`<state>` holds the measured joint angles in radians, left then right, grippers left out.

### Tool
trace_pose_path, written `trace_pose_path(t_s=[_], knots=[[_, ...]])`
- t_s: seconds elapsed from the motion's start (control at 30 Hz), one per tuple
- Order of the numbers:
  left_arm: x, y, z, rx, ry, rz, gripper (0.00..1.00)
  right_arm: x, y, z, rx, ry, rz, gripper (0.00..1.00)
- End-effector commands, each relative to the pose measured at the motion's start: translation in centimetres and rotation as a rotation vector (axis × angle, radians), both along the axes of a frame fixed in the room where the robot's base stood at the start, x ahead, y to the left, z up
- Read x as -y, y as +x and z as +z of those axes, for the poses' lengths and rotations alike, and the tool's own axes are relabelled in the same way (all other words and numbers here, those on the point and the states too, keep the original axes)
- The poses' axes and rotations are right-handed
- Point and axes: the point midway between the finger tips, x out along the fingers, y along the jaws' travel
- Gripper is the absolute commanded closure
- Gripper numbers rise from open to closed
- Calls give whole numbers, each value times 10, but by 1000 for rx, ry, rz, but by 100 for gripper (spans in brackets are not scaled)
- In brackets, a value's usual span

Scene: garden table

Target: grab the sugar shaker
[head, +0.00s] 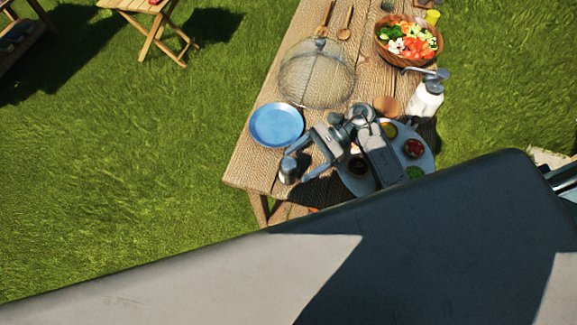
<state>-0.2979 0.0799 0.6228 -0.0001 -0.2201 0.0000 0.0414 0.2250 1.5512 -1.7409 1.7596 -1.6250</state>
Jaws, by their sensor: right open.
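The sugar shaker, a small grey metal cylinder (288,171), stands near the front left edge of the wooden table (262,180). My right gripper (299,165) is open, with its fingers pointing left at the shaker. The shaker is at the fingertips, seemingly at the mouth of the jaws. I cannot tell whether a finger touches it. My left gripper is not in view.
A blue plate (276,125) lies just behind the shaker, and a mesh food dome (316,74) is farther back. A pale round tray (427,160) with small bowls sits partly under my right arm.

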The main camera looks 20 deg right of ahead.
Motion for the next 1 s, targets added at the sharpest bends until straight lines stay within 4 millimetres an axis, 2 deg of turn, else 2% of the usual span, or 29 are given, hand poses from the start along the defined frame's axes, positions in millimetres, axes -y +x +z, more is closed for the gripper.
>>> trace_pose_path(t_s=[0.27, 0.53, 0.7, 0.9, 1.0], knots=[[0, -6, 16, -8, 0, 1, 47, -18, -3, -3, -2, 1, -1, 28], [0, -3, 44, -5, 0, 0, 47, -49, -7, -13, -3, 2, -1, 28], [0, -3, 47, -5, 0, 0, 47, -58, -9, -21, -1, 0, 1, 28], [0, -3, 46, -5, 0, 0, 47, -57, -9, -23, 0, -1, 1, 28], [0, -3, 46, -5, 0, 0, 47, -57, -9, -23, 0, -1, 1, 45]])
